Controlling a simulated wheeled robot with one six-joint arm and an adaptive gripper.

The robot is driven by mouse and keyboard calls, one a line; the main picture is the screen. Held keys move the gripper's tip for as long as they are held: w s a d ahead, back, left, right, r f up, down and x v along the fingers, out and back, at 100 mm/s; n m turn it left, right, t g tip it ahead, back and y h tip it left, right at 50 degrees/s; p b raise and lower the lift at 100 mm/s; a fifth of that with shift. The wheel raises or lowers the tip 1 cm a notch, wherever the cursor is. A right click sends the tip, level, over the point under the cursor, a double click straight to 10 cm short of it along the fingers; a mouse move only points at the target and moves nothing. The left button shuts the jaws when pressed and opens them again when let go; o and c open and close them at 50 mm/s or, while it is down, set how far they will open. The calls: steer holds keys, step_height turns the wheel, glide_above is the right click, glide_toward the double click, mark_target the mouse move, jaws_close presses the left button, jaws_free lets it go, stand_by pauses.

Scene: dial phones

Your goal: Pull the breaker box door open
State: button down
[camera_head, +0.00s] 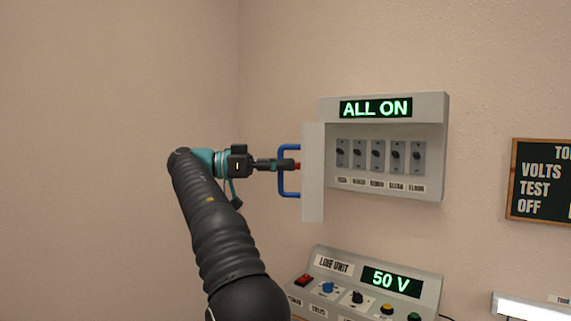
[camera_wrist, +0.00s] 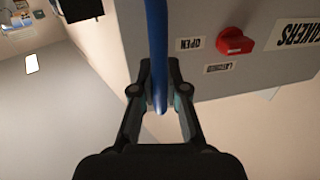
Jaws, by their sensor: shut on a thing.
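The breaker box (camera_head: 436,150) is on the wall, with a lit "ALL ON" display and a row of several switches showing. Its door (camera_head: 313,195) stands swung open at the left side, seen nearly edge-on in the head view. The blue door handle (camera_head: 283,172) sticks out to the left of the door; it also shows in the wrist view (camera_wrist: 156,50). My gripper (camera_head: 294,165) is shut on the handle, with its fingers (camera_wrist: 160,98) around the blue bar. The door's outer face (camera_wrist: 200,75) has a red knob (camera_wrist: 234,42) beside a label reading "OPEN".
A sloped panel (camera_head: 340,262) marked "LINE UNIT" with a "50 V" display is below the box. A dark board (camera_head: 541,182) with writing hangs at the right. The wall to the left of my arm is bare.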

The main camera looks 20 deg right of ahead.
steer(key=shift+r, duration=0.1)
steer(key=c, duration=1.2)
jaws_free()
